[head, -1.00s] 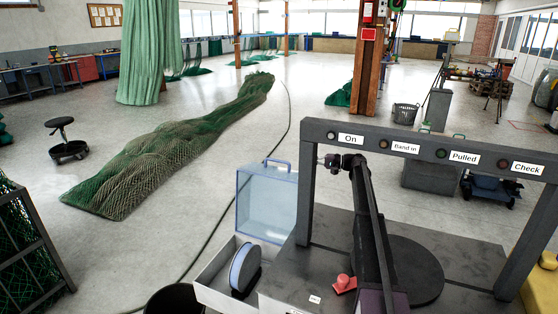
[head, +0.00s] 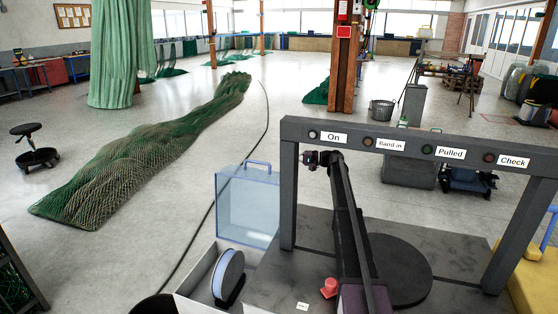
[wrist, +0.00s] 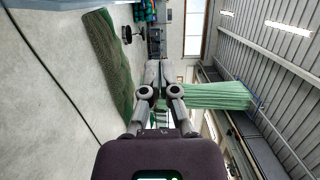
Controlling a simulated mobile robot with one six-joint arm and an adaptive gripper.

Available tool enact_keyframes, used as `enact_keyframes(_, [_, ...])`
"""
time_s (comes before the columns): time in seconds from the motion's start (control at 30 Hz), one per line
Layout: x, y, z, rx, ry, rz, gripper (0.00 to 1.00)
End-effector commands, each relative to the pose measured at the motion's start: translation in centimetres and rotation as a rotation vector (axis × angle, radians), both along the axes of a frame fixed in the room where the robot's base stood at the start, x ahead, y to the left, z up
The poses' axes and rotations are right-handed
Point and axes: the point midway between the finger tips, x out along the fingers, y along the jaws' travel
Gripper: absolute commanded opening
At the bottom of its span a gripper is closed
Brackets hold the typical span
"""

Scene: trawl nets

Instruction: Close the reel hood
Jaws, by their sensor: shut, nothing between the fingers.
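The reel hood (head: 248,205) is a clear bluish box-like cover with a blue handle (head: 257,164) on its top edge. It stands raised and open behind the reel (head: 228,277), which has a pale blue face and sits uncovered in a light-coloured housing (head: 196,282). My gripper (head: 318,158) is up near the grey frame's left post, to the right of the hood and apart from it. In the wrist view my gripper (wrist: 158,68) is shut and empty, with nets and the hall beyond. The hood is not seen in the wrist view.
A dark grey frame (head: 430,135) with labelled lamps spans the machine. A dark round plate (head: 400,272) and a red knob (head: 329,287) are on the machine's top. Open floor lies behind the hood, with a long net (head: 150,150) and a dark cable.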

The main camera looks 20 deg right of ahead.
Motion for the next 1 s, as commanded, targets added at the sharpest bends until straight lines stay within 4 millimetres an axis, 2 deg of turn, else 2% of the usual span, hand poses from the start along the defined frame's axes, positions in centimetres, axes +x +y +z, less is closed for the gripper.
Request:
enact_keyframes(0.27, [0.9, 2.7, 0.0, 0.000, 0.000, 0.002, 0.00])
enact_keyframes(0.73, [3.3, 9.4, 0.0, 0.000, 0.000, 0.003, 0.00])
enact_keyframes(0.8, [2.0, 9.9, 0.0, 0.000, 0.000, 0.002, 0.00])
enact_keyframes(1.0, [0.4, 11.1, -0.1, 0.000, 0.001, 0.002, 0.00])
